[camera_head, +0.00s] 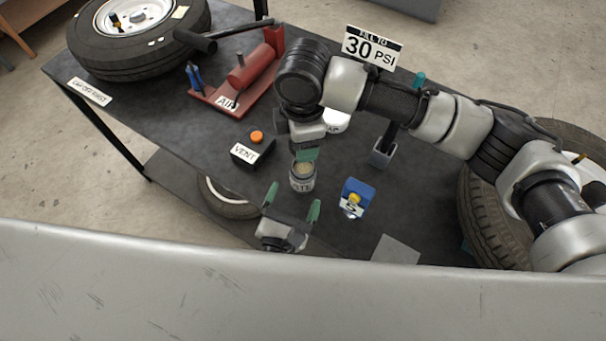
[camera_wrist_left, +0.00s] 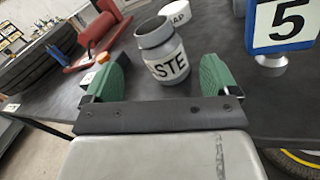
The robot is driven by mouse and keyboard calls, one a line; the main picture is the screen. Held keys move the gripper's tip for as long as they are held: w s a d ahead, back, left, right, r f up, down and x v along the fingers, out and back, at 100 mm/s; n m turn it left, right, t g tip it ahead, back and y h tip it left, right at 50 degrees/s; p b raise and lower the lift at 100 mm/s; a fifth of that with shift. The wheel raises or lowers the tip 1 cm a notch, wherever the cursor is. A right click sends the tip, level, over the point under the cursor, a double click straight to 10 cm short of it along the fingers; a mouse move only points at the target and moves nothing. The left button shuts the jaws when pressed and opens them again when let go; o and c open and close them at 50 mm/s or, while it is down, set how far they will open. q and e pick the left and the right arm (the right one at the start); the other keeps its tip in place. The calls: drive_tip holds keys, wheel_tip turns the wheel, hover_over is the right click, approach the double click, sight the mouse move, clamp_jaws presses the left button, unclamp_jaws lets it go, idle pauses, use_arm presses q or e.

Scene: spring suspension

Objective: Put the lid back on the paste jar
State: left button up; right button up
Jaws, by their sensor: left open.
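The paste jar (camera_head: 302,178) is a grey jar with a white label, upright on the dark table, its pale contents showing at the open top. It also shows in the left wrist view (camera_wrist_left: 160,50), beyond and between my left fingertips. My left gripper (camera_head: 291,208) is open and empty, on the near side of the jar and apart from it. My right gripper (camera_head: 307,154) hangs over the jar's far side in the head view; one green fingertip shows, and whether it holds anything is hidden.
A black VENT box (camera_head: 254,149) with an orange knob stands left of the jar. A blue block (camera_head: 356,196) marked 5 stands right. Behind are a white round piece (camera_head: 338,122) marked "AP", a red pump (camera_head: 243,75) and a tyre (camera_head: 140,35). My right arm spans the table's right side.

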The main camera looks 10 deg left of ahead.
use_arm(q)
drive_tip(key=w, duration=0.2)
drive_tip(key=w+d, duration=0.1)
drive_tip(key=w, duration=0.4)
drive_tip(key=shift+w+d, duration=0.2)
drive_tip(key=shift+d, duration=0.05)
drive_tip(key=c, duration=1.3)
drive_tip(key=shift+o, duration=0.2)
use_arm(e)
drive_tip(key=y, duration=0.1)
hover_over(304, 170)
drive_tip(key=f, duration=0.4)
drive_tip(key=shift+d+f, duration=0.4)
drive_tip(key=shift+y, duration=0.3)
use_arm(q)
drive_tip(key=shift+s+f, duration=0.1)
use_arm(e)
drive_tip(key=shift+f, duration=0.15)
drive_tip(key=shift+a+f, duration=0.2)
drive_tip(key=shift+f, duration=0.6)
drive_tip(key=shift+f, duration=0.3)
drive_tip(key=shift+f, duration=0.2)
